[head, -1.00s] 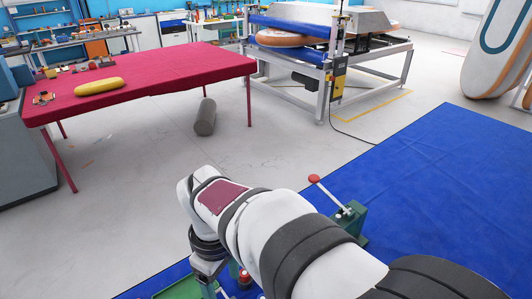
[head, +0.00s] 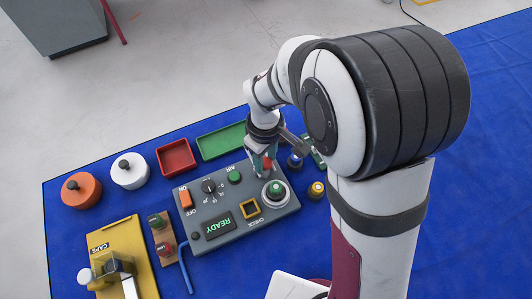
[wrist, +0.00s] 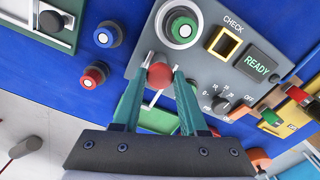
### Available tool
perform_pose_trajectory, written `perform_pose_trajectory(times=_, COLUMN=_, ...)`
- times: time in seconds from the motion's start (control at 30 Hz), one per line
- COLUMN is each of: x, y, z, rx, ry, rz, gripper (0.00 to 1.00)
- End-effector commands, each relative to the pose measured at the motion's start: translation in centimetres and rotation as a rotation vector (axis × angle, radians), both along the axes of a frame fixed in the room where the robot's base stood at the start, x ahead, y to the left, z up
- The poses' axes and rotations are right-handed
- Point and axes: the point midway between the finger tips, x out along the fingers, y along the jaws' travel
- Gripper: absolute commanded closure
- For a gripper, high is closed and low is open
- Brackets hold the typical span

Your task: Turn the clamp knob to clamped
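A red ball-shaped knob (wrist: 159,76) shows between the two fingers of my gripper (wrist: 163,66) in the wrist view, with a thin pale rod near it. In the head view the red knob (head: 266,162) is just below my gripper, by the top edge of the grey control panel (head: 235,228). The fingers stand on either side of it; I cannot tell whether they press on it. A black pointer dial (head: 209,186) sits on the panel and also shows in the wrist view (wrist: 221,105). No label reading "clamped" is legible, so which knob is the clamp knob is unclear.
The panel carries a large green button (head: 275,190), an orange switch (head: 186,198) and a READY display (head: 219,225). Blue (head: 294,161) and yellow (head: 316,190) buttons stand right of it. Green (head: 221,140) and red (head: 176,157) trays lie behind.

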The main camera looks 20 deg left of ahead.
Motion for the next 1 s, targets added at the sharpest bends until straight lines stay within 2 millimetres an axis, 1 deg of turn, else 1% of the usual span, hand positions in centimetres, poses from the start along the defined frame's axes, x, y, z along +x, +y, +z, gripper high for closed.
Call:
perform_pose_trajectory(times=0.03, x=-0.02, y=0.01, z=0.01, rx=0.000, ry=0.001, rz=-0.001, gripper=0.70)
perform_pose_trajectory(times=0.2, x=-0.02, y=0.02, z=0.02, rx=0.000, ry=0.001, rz=-0.001, gripper=1.00)
perform_pose_trajectory(times=0.57, x=-0.02, y=0.02, z=0.04, rx=0.000, ry=0.001, rz=-0.039, gripper=1.00)
perform_pose_trajectory(times=0.77, x=-0.03, y=0.01, z=0.05, rx=-0.002, ry=0.001, rz=-0.154, gripper=1.00)
perform_pose_trajectory(times=1.0, x=-0.03, y=0.01, z=0.06, rx=-0.002, ry=0.001, rz=-0.371, gripper=1.00)
